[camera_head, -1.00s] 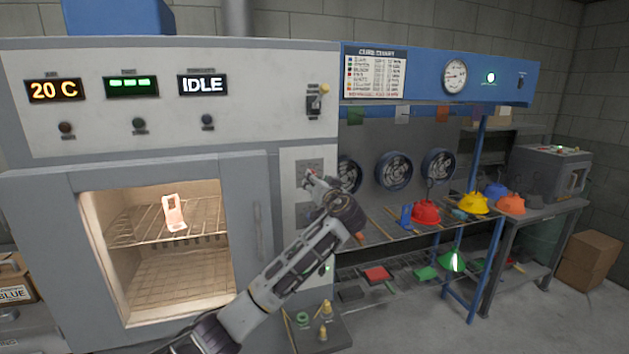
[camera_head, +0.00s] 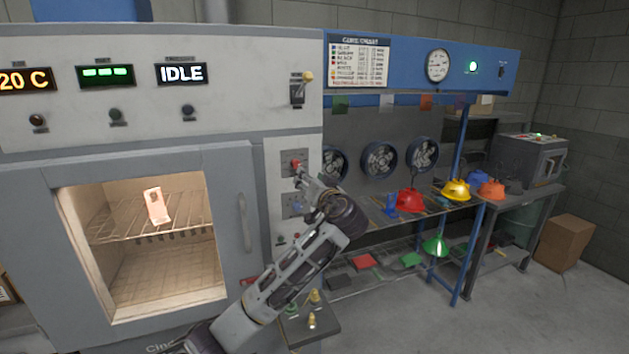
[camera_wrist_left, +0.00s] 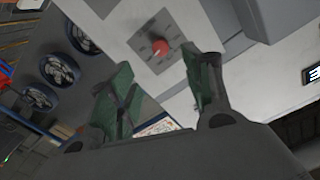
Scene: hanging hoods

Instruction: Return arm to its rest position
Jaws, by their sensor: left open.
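My left arm comes in from the lower left of the head view and reaches up in front of the oven's side panel. My left gripper (camera_head: 309,184) is just in front of the panel, close to a red knob (camera_head: 294,164). In the left wrist view the gripper (camera_wrist_left: 165,88) has its two green-padded fingers apart with nothing between them. My right gripper is not in view.
The oven (camera_head: 235,110) has a lit chamber with a pinkish piece (camera_head: 156,206) on its wire rack. A small stand (camera_head: 318,330) is below my arm.

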